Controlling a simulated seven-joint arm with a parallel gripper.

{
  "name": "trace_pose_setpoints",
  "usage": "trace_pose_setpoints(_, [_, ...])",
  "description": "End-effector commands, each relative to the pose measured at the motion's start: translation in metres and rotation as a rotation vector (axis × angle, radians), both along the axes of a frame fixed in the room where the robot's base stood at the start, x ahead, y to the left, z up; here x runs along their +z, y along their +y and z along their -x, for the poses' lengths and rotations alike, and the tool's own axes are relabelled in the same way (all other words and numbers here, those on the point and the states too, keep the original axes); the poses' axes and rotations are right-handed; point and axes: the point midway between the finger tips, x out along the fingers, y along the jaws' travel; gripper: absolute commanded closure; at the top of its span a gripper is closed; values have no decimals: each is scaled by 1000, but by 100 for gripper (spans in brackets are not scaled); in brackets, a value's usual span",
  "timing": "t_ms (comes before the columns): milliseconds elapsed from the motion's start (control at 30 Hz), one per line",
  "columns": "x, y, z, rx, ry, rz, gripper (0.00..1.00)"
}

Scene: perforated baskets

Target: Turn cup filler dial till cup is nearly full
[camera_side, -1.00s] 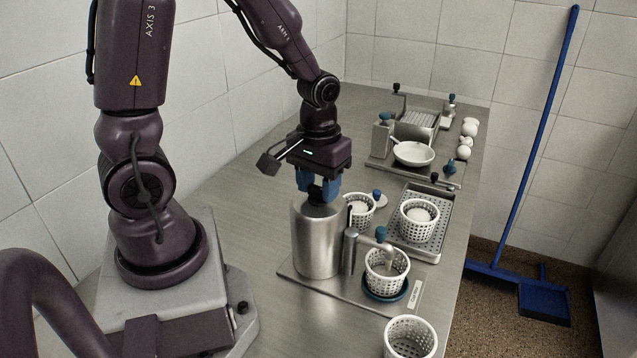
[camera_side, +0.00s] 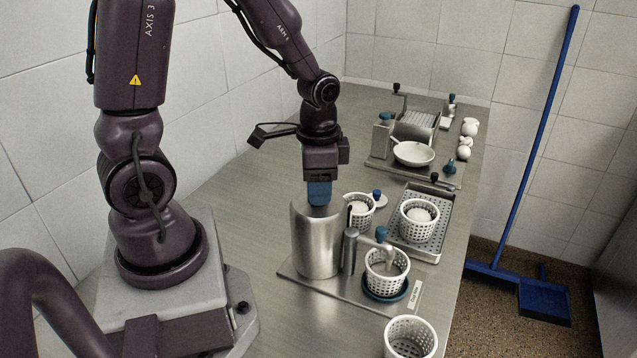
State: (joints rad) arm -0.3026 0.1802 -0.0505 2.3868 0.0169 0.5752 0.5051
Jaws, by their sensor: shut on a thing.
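The cup filler is a brushed steel cylinder (camera_side: 316,245) on a flat base plate (camera_side: 345,296). My gripper (camera_side: 319,200) points straight down at its top, with blue fingers shut on the dial; the fingers hide the dial. A thin steel post (camera_side: 350,253) and a spout with a teal knob (camera_side: 381,234) stand at the cylinder's right. The cup is a white perforated basket (camera_side: 387,282) upright under the spout, on a blue round pad (camera_side: 385,294). Something pale shows inside the cup, but its level is hard to tell.
An empty-looking white basket (camera_side: 410,338) stands at the front edge. Another basket (camera_side: 360,210) stands behind the cylinder, and one (camera_side: 419,220) is on a perforated tray (camera_side: 431,252). A white bowl (camera_side: 413,153) is farther back. The counter's left part is clear.

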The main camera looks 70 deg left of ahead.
Motion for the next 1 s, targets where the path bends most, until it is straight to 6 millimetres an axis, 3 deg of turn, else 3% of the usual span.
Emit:
trace_pose_setpoints(300, [1,0,0,-139,-1,-1,81])
trace_pose_setpoints(900, [1,0,0,-172,-1,-1,81])
trace_pose_setpoints(933, [1,0,0,-172,-2,0,51])
trace_pose_setpoints(1000, [1,0,0,-171,-2,0,35])
